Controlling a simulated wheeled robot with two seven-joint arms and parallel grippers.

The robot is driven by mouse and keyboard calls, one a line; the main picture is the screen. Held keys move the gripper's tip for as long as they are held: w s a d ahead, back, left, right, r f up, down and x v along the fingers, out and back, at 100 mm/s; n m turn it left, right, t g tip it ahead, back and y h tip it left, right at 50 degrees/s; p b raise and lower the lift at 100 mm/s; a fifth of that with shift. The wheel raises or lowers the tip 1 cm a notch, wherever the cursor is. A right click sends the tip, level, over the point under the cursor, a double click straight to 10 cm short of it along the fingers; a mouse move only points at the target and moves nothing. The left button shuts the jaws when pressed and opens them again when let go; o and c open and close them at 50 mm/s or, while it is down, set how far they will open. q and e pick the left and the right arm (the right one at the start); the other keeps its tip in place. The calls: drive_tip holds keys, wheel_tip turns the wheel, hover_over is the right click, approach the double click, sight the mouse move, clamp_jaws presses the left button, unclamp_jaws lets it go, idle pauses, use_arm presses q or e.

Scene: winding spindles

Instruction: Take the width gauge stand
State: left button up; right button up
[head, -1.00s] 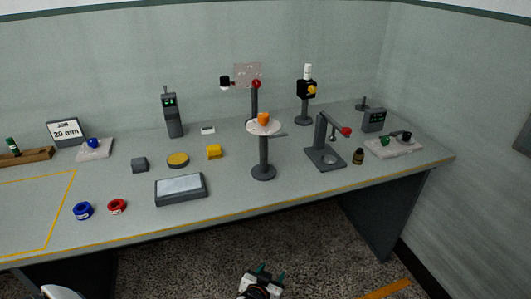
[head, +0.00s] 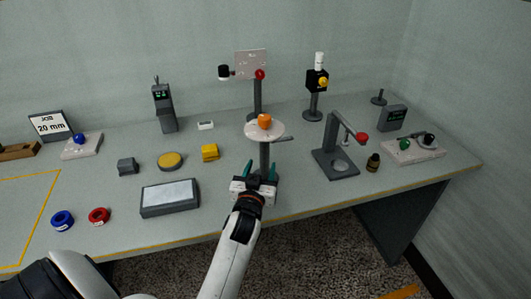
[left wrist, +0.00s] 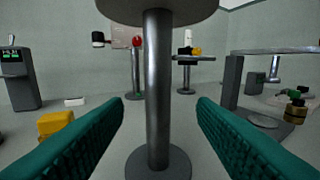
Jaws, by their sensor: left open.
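The stand with a round pale plate (head: 258,131) on a grey post and round foot is near the table's front edge; I take it as the width gauge stand. An orange piece (head: 264,121) sits on its plate, and a thin arm juts from its right side. My left gripper (head: 261,172) is open at the post, below the plate. In the left wrist view the post (left wrist: 157,85) rises between the two green fingers, with gaps on both sides. The plate's underside is at the top and the foot (left wrist: 158,163) below. My right gripper is not in view.
A yellow block (head: 210,152) and a grey tray (head: 170,208) are to the left. Taller posts with instruments stand behind.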

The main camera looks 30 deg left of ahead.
sight(264, 157)
use_arm(q)
drive_tip(key=x, duration=0.2)
drive_tip(key=shift+w+a, duration=0.15)
drive_tip(key=shift+w, duration=0.2)
drive_tip(key=shift+w+a+f, duration=0.1)
drive_tip(key=shift+w+a, duration=0.05)
drive_tip(key=shift+w, duration=0.2)
drive_tip(key=shift+w+a, duration=0.1)
drive_tip(key=shift+w, duration=0.15)
drive_tip(key=p+x, duration=0.1)
drive_tip(key=x, duration=0.3)
drive_tip(key=shift+w+a, duration=0.15)
drive_tip(key=shift+a, duration=0.05)
drive_tip(key=shift+w, duration=0.2)
drive_tip(key=shift+c, duration=0.7)
drive_tip(key=c, duration=0.9)
drive_tip(key=shift+r, duration=0.2)
clamp_jaws()
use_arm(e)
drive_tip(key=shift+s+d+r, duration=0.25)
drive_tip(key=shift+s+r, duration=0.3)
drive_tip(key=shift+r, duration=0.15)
